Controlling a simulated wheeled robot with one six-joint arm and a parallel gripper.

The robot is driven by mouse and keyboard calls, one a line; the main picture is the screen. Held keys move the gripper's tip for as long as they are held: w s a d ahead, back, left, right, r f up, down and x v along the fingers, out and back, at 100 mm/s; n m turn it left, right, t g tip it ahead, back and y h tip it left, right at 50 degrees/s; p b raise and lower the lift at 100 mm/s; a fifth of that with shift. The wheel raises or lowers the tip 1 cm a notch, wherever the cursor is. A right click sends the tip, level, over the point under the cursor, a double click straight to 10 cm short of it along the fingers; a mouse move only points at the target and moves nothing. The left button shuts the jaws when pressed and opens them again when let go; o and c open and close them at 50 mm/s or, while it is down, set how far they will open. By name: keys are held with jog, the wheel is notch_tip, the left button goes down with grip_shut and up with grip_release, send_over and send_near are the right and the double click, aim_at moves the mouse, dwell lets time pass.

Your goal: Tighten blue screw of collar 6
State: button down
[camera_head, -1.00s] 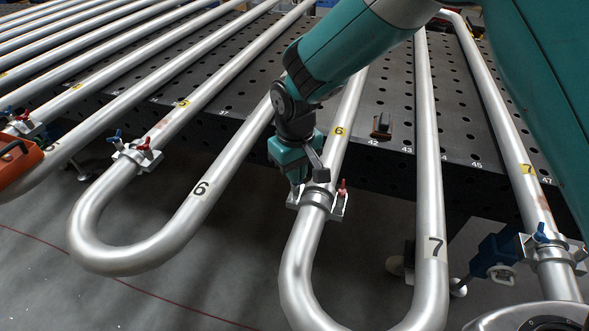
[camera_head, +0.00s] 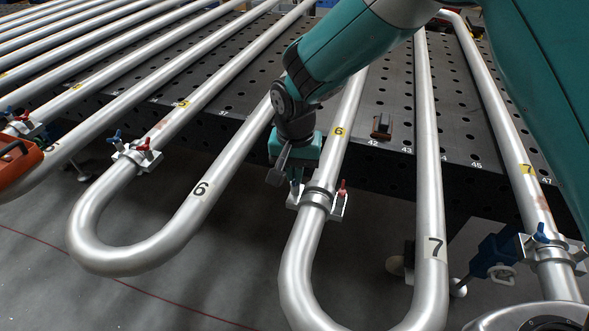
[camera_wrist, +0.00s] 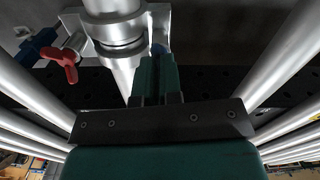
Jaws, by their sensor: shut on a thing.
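Collar 6 (camera_head: 317,197) is a silver clamp ring around the pipe that bears the yellow 6 label (camera_head: 338,132). It also shows in the wrist view (camera_wrist: 119,42). Its red screw (camera_head: 343,187) stands on the right side in the head view and at the left in the wrist view (camera_wrist: 66,57). My gripper (camera_head: 296,186) points down at the collar's left side, shut on the blue screw. The fingers hide most of that screw; a small blue part (camera_wrist: 158,48) shows at the fingertips in the wrist view.
Pipe 7 (camera_head: 430,200) runs close on the right, and the pipe marked with a black 6 (camera_head: 201,188) on the left. Another collar (camera_head: 137,153) with blue and red screws is farther left. The perforated table (camera_head: 390,160) lies behind.

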jog(key=shift+w+r+m, duration=0.15)
jog(key=shift+r+m, duration=0.05)
jog(key=shift+m, duration=0.1)
jog(key=c, duration=1.3)
grip_release()
jog(key=shift+f, duration=0.1)
notch_tip(320, 180, up, 18)
jog(key=shift+f+b, duration=0.25)
jog(key=shift+b, duration=0.85)
